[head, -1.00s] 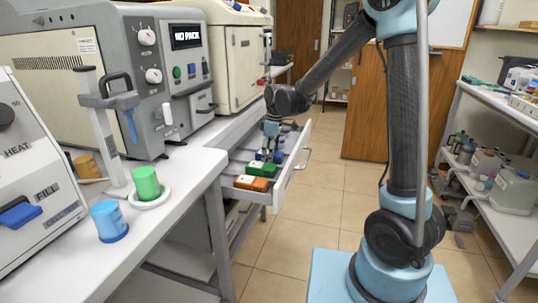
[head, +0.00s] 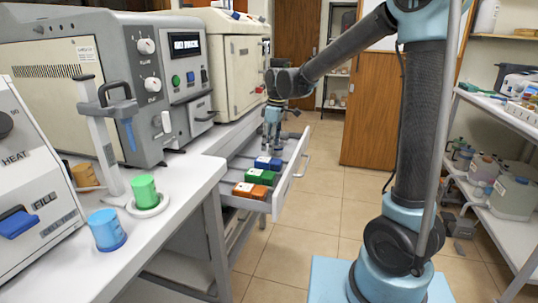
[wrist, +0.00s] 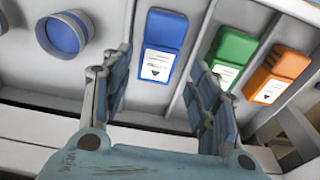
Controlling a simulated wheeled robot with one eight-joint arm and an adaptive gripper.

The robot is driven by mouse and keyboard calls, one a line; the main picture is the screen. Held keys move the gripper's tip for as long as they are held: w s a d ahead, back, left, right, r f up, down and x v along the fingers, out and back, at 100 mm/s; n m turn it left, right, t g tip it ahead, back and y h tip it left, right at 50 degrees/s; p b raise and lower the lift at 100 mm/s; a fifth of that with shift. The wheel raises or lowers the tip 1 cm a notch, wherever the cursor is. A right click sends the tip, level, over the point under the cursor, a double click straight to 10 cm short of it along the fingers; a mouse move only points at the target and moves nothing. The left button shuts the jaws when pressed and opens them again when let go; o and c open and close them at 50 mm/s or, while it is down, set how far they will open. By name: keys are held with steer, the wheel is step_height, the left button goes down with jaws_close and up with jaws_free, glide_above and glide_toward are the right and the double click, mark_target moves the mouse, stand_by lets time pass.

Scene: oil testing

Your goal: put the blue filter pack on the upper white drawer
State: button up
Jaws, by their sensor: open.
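The blue filter pack (head: 268,163) lies in the open white drawer (head: 283,190), at the far end of a row with a green pack (head: 256,176) and an orange pack (head: 251,190). It also shows with its white label in the wrist view (wrist: 160,50), in its own divided slot. My gripper (head: 271,146) is above the blue pack, pointing down. In the wrist view my gripper (wrist: 160,72) is open, with the blue pack seen between its spread fingers and nothing held. The fingertips look clear of the pack.
A round blue item (wrist: 62,34) shows at the wrist view's upper left. The grey machine (head: 140,75) and the bench with a green cup (head: 143,191) and a blue cup (head: 106,229) stand left of the drawer. Open floor lies to its right.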

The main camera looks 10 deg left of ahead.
steer(key=s+d+r+m+t, duration=0.15)
steer(key=s+d+m, duration=0.25)
steer(key=d, duration=0.9)
steer(key=s+d+r+m, duration=0.2)
steer(key=s+d+m, duration=0.2)
steer(key=d, duration=0.9)
steer(key=s+d+f+m+h, duration=0.1)
steer(key=s+d+f+m, duration=0.8)
steer(key=s+d, duration=0.5)
step_height(320, 180, down, 3)
steer(key=shift+s+r+t, duration=0.2)
steer(key=shift+s+t, duration=0.15)
steer(key=shift+s, duration=0.3)
